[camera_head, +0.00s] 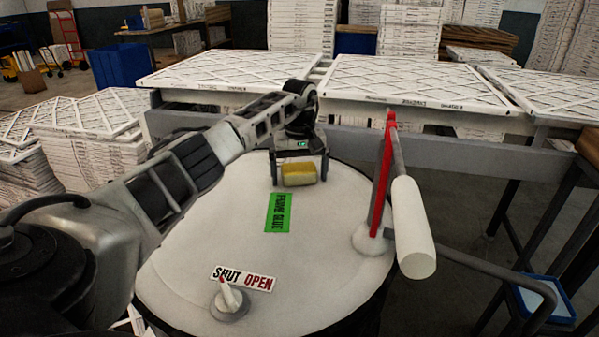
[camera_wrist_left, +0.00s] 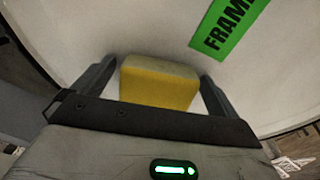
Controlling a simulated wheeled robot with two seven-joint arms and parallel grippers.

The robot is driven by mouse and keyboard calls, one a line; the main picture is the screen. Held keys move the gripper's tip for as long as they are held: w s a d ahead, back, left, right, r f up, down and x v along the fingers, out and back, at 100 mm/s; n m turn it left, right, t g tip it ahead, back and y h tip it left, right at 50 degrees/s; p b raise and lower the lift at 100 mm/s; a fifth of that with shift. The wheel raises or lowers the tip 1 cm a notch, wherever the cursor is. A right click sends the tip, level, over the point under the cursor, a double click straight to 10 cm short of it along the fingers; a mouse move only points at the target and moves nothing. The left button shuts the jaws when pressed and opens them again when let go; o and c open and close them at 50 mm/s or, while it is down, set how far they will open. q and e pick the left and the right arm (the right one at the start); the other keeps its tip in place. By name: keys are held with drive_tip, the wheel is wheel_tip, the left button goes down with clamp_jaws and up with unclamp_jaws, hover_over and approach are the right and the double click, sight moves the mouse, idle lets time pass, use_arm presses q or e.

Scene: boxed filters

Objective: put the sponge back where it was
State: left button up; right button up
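The yellow sponge (camera_head: 298,175), pale on one side, is at the far part of the round white drum top (camera_head: 190,255), beyond the green label. My left gripper (camera_head: 300,172) is over it, with one finger on each side. In the left wrist view the sponge (camera_wrist_left: 158,84) sits between the two fingers (camera_wrist_left: 157,75). A narrow gap shows between each finger and the sponge, so the gripper looks open around it. The sponge appears to rest on the white surface, though its underside is hidden. My right gripper is not in view.
A green label (camera_head: 278,212) and a shut/open sign (camera_head: 243,278) with a small lever (camera_head: 229,297) are on the drum top. A red upright bar (camera_head: 382,175) and a white cylinder (camera_head: 412,225) stand at its right. Tables with framed filters (camera_head: 415,82) lie behind.

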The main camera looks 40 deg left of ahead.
sight(300, 169)
use_arm(q)
wheel_tip(300, 169, up, 12)
drive_tip(key=shift+r, duration=0.15)
idle(0.4)
idle(0.5)
